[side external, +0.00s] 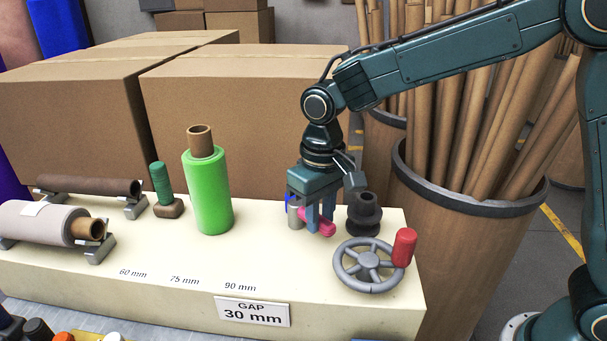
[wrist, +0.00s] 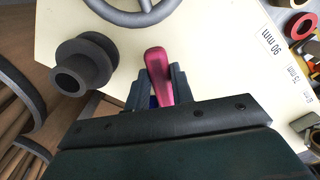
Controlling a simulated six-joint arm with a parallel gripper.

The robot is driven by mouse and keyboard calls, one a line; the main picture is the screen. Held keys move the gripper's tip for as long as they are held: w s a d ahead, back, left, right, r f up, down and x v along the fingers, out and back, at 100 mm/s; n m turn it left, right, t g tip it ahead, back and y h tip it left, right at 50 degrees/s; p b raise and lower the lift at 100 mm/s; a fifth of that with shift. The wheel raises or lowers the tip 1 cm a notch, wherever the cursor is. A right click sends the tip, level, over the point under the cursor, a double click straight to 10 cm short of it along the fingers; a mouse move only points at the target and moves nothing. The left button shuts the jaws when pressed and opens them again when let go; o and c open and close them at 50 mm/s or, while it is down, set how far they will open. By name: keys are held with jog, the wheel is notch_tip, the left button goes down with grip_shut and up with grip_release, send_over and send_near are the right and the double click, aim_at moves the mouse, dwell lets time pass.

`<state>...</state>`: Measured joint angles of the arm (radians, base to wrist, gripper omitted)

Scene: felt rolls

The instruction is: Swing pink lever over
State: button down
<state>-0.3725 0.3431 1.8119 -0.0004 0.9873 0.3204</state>
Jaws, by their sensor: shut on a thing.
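The pink lever (side external: 327,229) stands at the right part of the cream bench top, partly hidden behind my fingers. In the wrist view the pink lever (wrist: 158,76) lies between the two fingers, its rounded end reaching out past them. My gripper (side external: 320,215) points down and is shut on the lever; it also shows in the wrist view (wrist: 157,85). A metal cylinder (side external: 295,216) with a bit of blue above it is just left of the fingers. The lever's pivot is mostly hidden.
A grey handwheel (side external: 368,268) with a red knob (side external: 404,247) is in front and right of my gripper. A dark spool (side external: 364,213) stands close on the right. A green roll (side external: 208,190) and a green-handled tool (side external: 163,188) stand to the left. Cardboard boxes (side external: 240,110) are behind.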

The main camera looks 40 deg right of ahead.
aim_at(321, 218)
jog(key=c, duration=1.2)
grip_release()
jog(key=shift+r, duration=0.15)
notch_tip(321, 218, up, 14)
jog(key=shift+f, duration=0.2)
jog(key=shift+d, duration=0.1)
jog(key=s+d+r+t, duration=0.2)
jog(key=s+d+t, duration=0.1)
jog(key=s+d, duration=0.75)
jog(key=s+d+f+t, duration=0.1)
jog(key=s+d+f, duration=0.1)
jog(key=s, duration=0.3)
jog(key=s+d+f+t, duration=0.1)
jog(key=s+d+f, duration=0.2)
jog(key=s, duration=0.3)
jog(key=shift+s+f+m+t, duration=0.25)
jog(key=shift+f+m+t, duration=0.05)
jog(key=shift+f, duration=0.3)
